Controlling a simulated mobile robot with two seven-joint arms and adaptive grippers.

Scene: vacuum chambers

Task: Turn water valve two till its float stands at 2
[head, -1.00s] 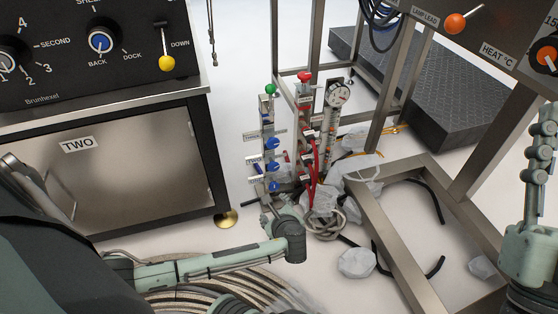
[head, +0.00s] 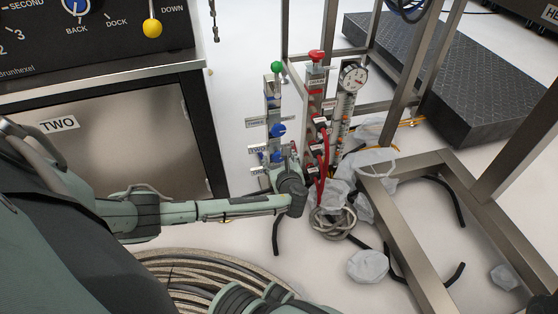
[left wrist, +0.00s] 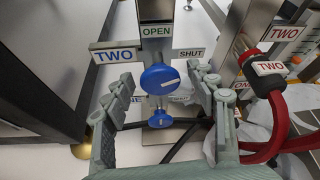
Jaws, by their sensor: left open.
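Water valve two is a round blue knob with a pale pointer line, seen in the left wrist view (left wrist: 160,78) beside a TWO plate, with OPEN above and SHUT to its right. In the head view its TWO plate (head: 257,149) shows, and the knob is partly hidden. My left gripper (left wrist: 163,84) is open, with a finger on each side of the knob and a visible gap to both. The clear flow tubes (head: 343,112) stand behind to the right; the float readings are too small to tell. My right gripper is not in view.
Another blue knob (left wrist: 160,119) sits just below. A further blue knob (head: 278,130) and a green knob (head: 277,67) are above. Red hoses (head: 322,160) stand close on the right. A dark cabinet (head: 130,140) is left; a metal frame (head: 415,245) is right.

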